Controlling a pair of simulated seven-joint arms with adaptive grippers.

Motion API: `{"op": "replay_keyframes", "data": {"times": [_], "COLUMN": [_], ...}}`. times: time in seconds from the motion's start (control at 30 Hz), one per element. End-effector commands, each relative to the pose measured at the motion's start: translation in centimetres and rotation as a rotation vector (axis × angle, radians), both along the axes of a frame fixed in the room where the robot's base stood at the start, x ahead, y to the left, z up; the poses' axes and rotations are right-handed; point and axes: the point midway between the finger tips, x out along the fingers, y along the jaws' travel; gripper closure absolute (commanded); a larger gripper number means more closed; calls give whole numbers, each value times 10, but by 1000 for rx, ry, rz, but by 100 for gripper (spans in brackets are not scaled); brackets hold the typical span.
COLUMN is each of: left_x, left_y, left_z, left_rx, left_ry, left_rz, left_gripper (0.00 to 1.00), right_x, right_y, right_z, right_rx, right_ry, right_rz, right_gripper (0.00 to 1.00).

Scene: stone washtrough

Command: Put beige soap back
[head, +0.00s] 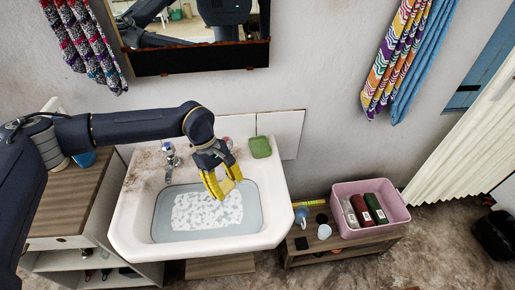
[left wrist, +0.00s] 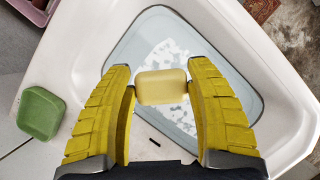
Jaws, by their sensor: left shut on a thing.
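The beige soap (left wrist: 161,86) is a small pale bar with rounded edges, held between the yellow fingers of my left gripper (left wrist: 161,90) in the left wrist view. In the head view my left gripper (head: 223,188) is over the sink basin, and I cannot make out the soap there. A green soap dish (head: 260,147) sits on the back right corner of the white sink (head: 138,207). In the left wrist view the green dish (left wrist: 40,113) is at the left and looks empty. My right gripper is not in view.
The faucet (head: 170,160) stands at the back left of the sink. The basin holds water with whitish patches. A low wooden bench (head: 330,256) at the right bears a pink bin (head: 345,190) with bottles. A wooden cabinet stands left. Towels and a mirror hang on the wall.

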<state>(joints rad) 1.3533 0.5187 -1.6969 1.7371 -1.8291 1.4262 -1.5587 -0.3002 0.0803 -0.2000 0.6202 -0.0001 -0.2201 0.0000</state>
Motion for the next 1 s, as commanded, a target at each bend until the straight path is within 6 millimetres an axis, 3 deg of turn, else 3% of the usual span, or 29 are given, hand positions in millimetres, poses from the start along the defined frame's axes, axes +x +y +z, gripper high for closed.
{"op": "replay_keyframes", "data": {"times": [0.1, 0.4, 0.7, 1.0], "left_x": [5, 12, 16, 21], "left_y": [-39, -94, -130, -153], "left_z": [11, 27, 39, 46], "left_rx": [-4, -4, -4, -4], "left_ry": [-3, -2, -4, -7], "left_rz": [66, 371, 698, 1035], "left_gripper": [79, 79, 79, 79], "right_x": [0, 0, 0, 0], "right_y": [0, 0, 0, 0], "right_z": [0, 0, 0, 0], "right_rx": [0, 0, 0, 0], "right_ry": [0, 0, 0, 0], "right_rz": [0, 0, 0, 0], "right_gripper": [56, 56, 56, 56]}}
